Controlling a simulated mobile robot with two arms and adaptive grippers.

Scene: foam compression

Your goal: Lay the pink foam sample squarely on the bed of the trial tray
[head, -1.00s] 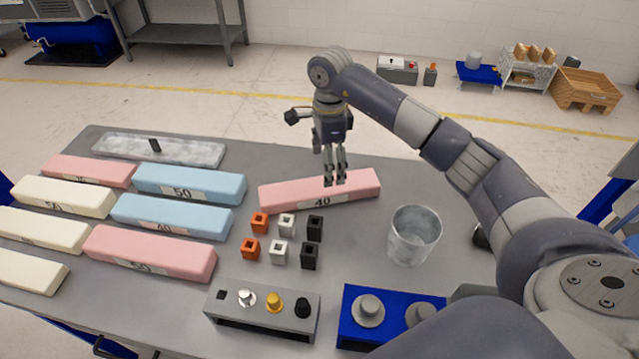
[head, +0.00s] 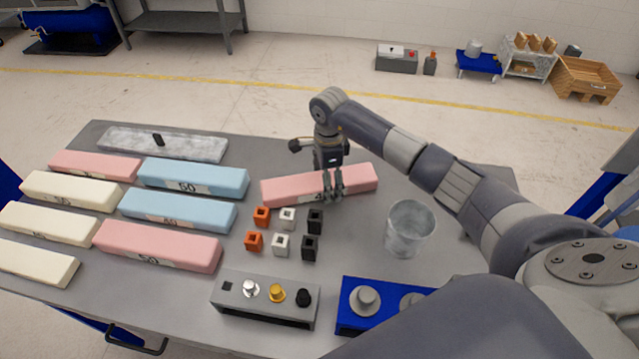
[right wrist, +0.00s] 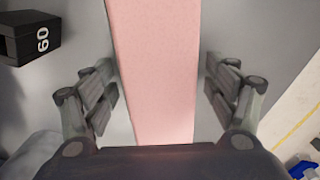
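A pink foam sample (head: 285,190) lies flat near the middle of the table, its label partly hidden by my right gripper (head: 333,190). In the right wrist view the pink foam (right wrist: 155,60) runs between the spread fingers of my right gripper (right wrist: 160,82), with a gap on each side. The gripper is open, low over the foam and not closed on it. A long, flat, mottled grey tray (head: 195,148), apparently the trial tray, lies at the back left with a small black piece on it. No foam is on it. My left gripper is out of view.
Other foam bars fill the left: pink (head: 158,246), blue (head: 195,178) and cream (head: 70,190). Small orange, white and black blocks (head: 281,245) stand in front of the sample. A metal cup (head: 408,230) is right. Knobbed holders (head: 263,299) line the front.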

